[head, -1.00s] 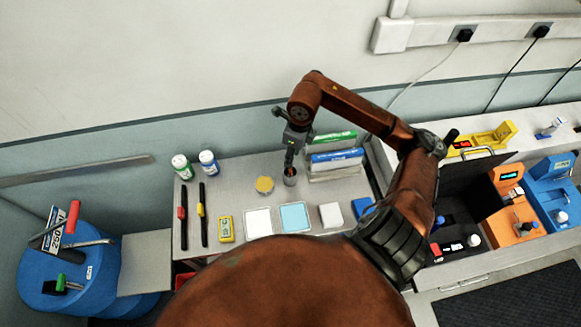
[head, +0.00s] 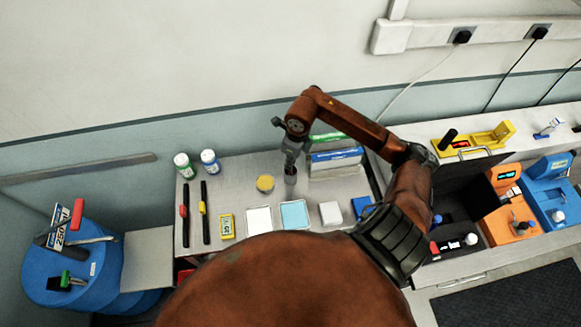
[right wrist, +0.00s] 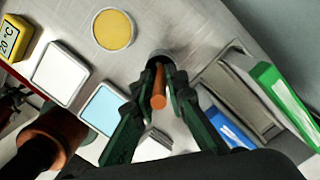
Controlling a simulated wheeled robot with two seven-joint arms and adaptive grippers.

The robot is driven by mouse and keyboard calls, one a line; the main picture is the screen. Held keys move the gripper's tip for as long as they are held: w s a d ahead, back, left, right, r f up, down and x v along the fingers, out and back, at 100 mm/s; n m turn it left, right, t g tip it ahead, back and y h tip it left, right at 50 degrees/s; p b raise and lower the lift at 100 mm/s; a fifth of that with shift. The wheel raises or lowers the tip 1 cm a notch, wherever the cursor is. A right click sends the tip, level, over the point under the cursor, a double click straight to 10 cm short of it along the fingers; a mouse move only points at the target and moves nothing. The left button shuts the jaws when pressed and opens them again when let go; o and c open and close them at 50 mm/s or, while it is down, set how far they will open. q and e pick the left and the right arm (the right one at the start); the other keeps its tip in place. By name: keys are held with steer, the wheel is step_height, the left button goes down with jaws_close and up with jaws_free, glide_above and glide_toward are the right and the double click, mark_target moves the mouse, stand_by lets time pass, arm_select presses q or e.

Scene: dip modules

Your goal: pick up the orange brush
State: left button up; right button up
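The cup also shows in the head view (head: 290,178), near the middle of the grey table. My right gripper (right wrist: 161,76) points down over the cup, with its two dark green fingers on either side of the handle. The fingers are close to the handle, but whether they press on it cannot be told. In the head view my right gripper (head: 291,164) hides most of the brush. My left gripper is not in view.
A round yellow-topped container (head: 265,184) stands left of the cup. White (head: 259,220) and light-blue (head: 295,214) square trays lie in front. Green and blue boxes in a holder (head: 335,155) stand close to its right. Two bottles (head: 182,163) stand at the back left.

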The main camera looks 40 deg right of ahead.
jaws_close()
step_height(320, 180, up, 9)
steer(key=shift+b, duration=0.9)
steer(key=shift+r, duration=0.5)
stand_by(0.7)
